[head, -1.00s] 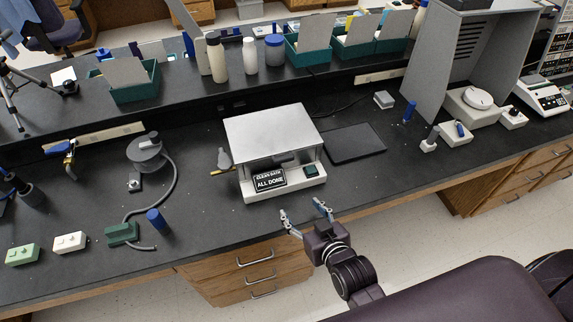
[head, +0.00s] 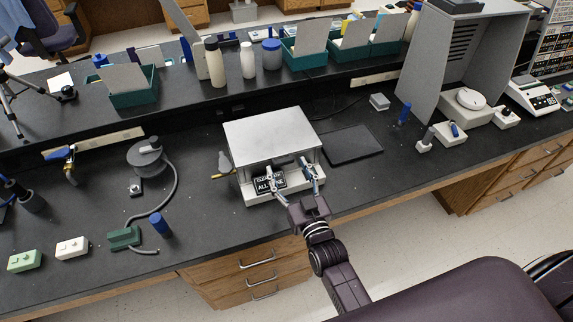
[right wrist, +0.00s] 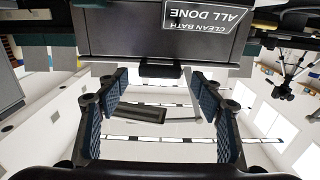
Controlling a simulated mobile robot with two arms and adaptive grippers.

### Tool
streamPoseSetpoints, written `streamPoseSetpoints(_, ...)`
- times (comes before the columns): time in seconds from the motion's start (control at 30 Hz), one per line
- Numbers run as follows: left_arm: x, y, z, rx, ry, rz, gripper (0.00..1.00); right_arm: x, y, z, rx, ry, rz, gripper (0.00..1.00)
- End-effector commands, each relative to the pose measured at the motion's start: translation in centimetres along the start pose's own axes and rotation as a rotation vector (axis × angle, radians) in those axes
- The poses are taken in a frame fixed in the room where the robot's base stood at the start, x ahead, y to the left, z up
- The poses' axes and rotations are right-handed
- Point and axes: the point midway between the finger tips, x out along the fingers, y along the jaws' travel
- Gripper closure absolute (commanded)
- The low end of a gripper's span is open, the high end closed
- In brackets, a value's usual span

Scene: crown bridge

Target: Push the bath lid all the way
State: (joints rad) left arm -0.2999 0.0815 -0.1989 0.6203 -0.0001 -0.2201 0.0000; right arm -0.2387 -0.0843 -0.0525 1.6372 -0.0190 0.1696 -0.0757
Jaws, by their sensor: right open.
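The bath (head: 262,195) is a white box on the black bench, with a flat silver lid (head: 268,133) on top. Its front has a black "CLEAN BATH ALL DONE" sign, partly covered by my gripper in the head view. The sign (right wrist: 207,17) is upside down in the right wrist view. My right gripper (head: 292,180) is open at the bath's front, fingers spread below the lid's front edge. In the right wrist view a black handle-like piece (right wrist: 160,70) shows between and beyond the fingertips (right wrist: 159,78). I cannot tell whether they touch it. My left gripper is not in view.
A dark flat plate (head: 352,145) lies right of the bath. A grey round device (head: 146,157) with a hose and a blue-capped item (head: 159,224) stand to the left. A grey hood (head: 460,60) is at the right. The bench front beside the bath is clear.

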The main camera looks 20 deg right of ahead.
Motion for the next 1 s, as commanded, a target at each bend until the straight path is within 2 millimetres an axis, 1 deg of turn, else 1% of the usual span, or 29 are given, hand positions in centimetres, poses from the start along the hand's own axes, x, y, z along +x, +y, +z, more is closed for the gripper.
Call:
streamPoseSetpoints(0.03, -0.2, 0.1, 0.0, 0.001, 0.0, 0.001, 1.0, 0.6, 0.0, -0.1, 0.0, 0.0, 0.0, 0.39)
streamPoseSetpoints(0.17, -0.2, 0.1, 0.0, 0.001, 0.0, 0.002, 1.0, 1.3, 0.0, 0.0, 0.001, -0.001, 0.0, 0.39)
streamPoseSetpoints(0.47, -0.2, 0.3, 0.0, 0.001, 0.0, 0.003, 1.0, 1.5, 0.0, 0.1, 0.0, -0.002, 0.0, 0.4)
streamPoseSetpoints(0.83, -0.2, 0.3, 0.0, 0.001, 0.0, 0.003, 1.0, 1.4, 0.0, 0.1, 0.0, -0.002, 0.0, 0.81)
streamPoseSetpoints(1.0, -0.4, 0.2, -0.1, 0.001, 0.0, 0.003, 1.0, 1.7, 0.0, -0.2, 0.0, -0.001, 0.0, 0.81)
